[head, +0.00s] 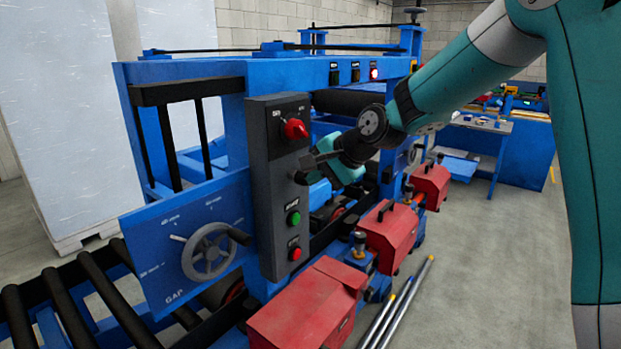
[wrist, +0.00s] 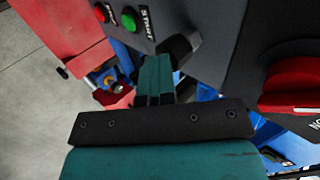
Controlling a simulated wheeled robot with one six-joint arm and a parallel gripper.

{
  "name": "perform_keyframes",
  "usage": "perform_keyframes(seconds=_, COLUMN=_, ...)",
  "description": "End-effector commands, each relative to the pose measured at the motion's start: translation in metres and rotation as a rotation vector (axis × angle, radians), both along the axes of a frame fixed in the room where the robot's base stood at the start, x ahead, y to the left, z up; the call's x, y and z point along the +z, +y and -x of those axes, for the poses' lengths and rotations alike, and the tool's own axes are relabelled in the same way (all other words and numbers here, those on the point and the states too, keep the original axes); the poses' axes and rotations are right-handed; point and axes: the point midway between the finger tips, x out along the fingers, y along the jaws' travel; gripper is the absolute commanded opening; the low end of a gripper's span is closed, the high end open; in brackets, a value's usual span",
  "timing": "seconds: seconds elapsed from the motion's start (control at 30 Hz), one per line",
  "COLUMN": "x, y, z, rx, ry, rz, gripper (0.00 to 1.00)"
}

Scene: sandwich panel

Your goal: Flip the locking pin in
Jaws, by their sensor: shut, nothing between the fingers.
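A short dark pin or knob (head: 302,178) sticks out from the side of the grey control box (head: 265,190). I cannot be sure it is the locking pin. In the wrist view a dark stub (wrist: 180,48) on the box's side shows just beyond and to the right of my fingers. My gripper (head: 318,165) is beside the box, at the height between the red rotary switch and the green button. In the wrist view my gripper (wrist: 155,62) has its teal fingers together and empty. Whether the fingertips touch the stub cannot be told.
The red rotary switch (head: 295,129) sits above the green start button (head: 293,218) and a red button (head: 295,254). A handwheel (head: 208,251) is on the blue panel at left. Red motor covers (head: 390,233) line the machine's side. Open floor lies at right.

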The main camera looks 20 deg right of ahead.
Motion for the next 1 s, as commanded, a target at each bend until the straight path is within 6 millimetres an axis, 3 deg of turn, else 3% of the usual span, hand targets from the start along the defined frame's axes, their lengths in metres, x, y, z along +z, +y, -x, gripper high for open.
perform_keyframes(seconds=0.27, x=0.002, y=-0.001, z=0.000, rx=-0.001, ry=-0.013, rz=0.001, gripper=0.00)
perform_keyframes(seconds=0.5, x=0.002, y=-0.013, z=0.024, rx=0.013, ry=-0.005, rz=0.000, gripper=0.00)
perform_keyframes(seconds=0.8, x=0.047, y=-0.041, z=0.065, rx=0.013, ry=-0.009, rz=0.002, gripper=0.00)
perform_keyframes(seconds=1.0, x=0.065, y=-0.050, z=0.080, rx=0.015, ry=-0.004, rz=0.000, gripper=0.00)
